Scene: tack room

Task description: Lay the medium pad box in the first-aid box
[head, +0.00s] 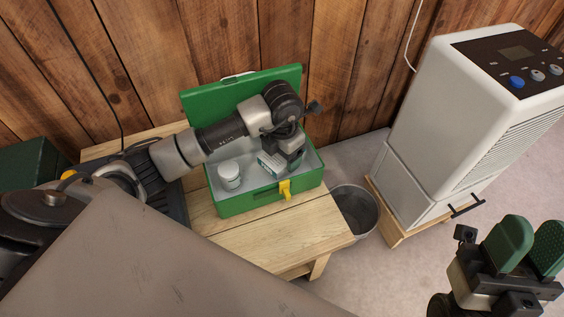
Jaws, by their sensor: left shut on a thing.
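The green first-aid box (237,204) stands on a wooden bench with its lid open against the wall side. My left arm reaches in from the left over it. My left gripper (287,152) points down into the right part of the box and is shut on a small white and green box, the medium pad box (268,165). The gripper hides part of the pad box, and I cannot tell if it touches the floor of the first-aid box. My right gripper (528,252) is at the lower right, away from the bench, with its green finger pads apart and nothing between them.
A white jar (229,175) stands inside the first-aid box at the left. A metal bucket (357,208) stands right of the bench (290,240). A white appliance (440,120) stands farther right. The bench front is clear.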

